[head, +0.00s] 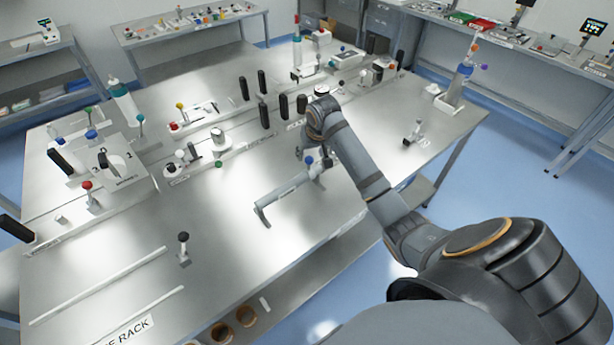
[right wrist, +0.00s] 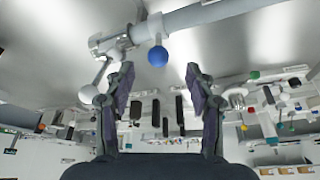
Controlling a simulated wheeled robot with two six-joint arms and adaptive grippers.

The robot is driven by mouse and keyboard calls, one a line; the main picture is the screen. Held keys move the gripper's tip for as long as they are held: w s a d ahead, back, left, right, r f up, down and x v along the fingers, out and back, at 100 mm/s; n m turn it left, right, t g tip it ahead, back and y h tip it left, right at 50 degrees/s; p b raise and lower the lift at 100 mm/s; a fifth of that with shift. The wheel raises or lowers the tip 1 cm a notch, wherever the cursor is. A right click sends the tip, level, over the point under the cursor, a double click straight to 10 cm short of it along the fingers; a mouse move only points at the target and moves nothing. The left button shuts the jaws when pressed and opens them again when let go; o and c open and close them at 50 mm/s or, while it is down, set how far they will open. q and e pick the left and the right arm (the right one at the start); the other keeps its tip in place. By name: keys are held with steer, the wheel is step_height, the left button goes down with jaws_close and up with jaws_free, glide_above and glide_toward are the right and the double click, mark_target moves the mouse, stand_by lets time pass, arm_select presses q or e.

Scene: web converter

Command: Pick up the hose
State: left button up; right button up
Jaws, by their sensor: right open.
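A grey tube with a bent end (head: 283,193), probably the hose, lies along the near right part of the steel table. Its far end has a joint with a blue ball (head: 309,160). My right gripper (head: 312,157) is at that far end, partly hidden by my own wrist. In the right wrist view the tube (right wrist: 205,17) crosses the top of the picture, with the blue ball (right wrist: 157,56) in front of the gap between the fingers. The right gripper (right wrist: 160,82) is open, and nothing shows clamped between its fingers. My left gripper is not in view.
The steel table (head: 225,260) is bare around the tube's near end. Several black upright handles (head: 265,115) stand behind it. A small fitting (head: 414,133) sits to the right. A small post with a dark knob (head: 183,248) stands at the front left.

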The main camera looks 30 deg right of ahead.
mark_target(309, 159)
steer(key=shift+x, duration=0.8)
steer(key=p+x, duration=0.2)
steer(key=x, duration=0.2)
steer(key=shift+w+d+f+p, duration=0.2)
steer(key=shift+p, duration=0.2)
steer(key=shift+w+f, duration=0.15)
steer(key=shift+f, duration=0.15)
jaws_close()
steer(key=shift+r, duration=0.15)
